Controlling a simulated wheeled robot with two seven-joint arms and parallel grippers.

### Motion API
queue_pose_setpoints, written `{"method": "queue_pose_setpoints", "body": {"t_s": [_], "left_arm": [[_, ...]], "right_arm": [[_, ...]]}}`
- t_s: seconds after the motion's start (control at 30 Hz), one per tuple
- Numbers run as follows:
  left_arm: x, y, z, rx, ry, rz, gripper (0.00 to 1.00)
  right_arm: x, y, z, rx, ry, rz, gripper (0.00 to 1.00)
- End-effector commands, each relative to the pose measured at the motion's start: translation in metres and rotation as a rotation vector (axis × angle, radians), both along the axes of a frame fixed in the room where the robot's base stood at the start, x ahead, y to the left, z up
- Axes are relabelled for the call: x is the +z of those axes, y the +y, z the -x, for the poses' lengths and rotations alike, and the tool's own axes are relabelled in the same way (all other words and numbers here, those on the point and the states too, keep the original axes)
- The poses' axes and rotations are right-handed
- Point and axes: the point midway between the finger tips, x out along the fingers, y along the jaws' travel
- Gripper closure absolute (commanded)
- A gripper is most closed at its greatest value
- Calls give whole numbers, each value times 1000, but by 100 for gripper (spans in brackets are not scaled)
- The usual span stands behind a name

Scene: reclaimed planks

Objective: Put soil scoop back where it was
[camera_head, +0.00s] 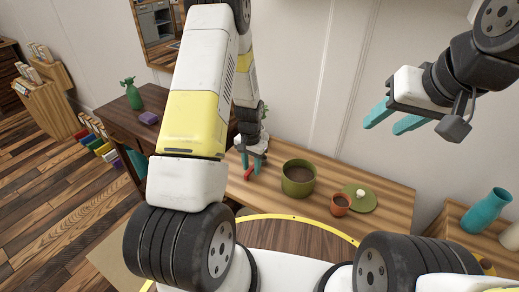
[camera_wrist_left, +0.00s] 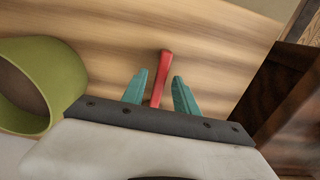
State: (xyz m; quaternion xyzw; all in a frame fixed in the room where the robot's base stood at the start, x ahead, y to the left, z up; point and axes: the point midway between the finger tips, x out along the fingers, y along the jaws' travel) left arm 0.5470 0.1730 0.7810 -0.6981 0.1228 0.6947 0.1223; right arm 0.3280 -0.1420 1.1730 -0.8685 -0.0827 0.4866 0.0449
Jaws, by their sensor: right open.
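The soil scoop (camera_head: 248,175) shows as a short red piece at the table's left part, beside the green pot. In the left wrist view its red handle (camera_wrist_left: 163,68) points away between my teal fingers; its rest is hidden. My left gripper (camera_head: 254,162) is low at the scoop. In the left wrist view my left gripper (camera_wrist_left: 160,76) is open, with its fingers either side of the handle and small gaps showing. I cannot tell whether the scoop touches the table. My right gripper (camera_head: 393,119) is open, empty and raised at the upper right.
On the wooden table (camera_head: 393,207) stand a green pot (camera_head: 297,190) with dark contents, a small orange pot (camera_head: 340,204) and a round green lid (camera_head: 364,200). The green pot is close on the left in the left wrist view. A teal vase (camera_head: 484,213) stands at far right.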

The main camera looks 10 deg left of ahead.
Motion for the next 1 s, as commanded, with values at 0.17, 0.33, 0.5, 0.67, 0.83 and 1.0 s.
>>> {"method": "queue_pose_setpoints", "body": {"t_s": [0.17,0.33,0.5,0.67,0.83,1.0], "left_arm": [[3,0,0,0,-1,0,64],[24,0,-1,0,-4,0,64],[62,0,-1,0,-5,1,64],[94,0,-1,0,-5,1,64],[116,0,0,0,-2,1,64],[138,-1,2,11,-18,8,64]], "right_arm": [[0,0,0,0,0,0,55],[0,0,0,0,0,0,55],[0,0,0,0,0,0,55],[0,0,0,0,0,0,55],[0,0,0,0,0,0,55],[0,0,0,0,0,0,55]]}}
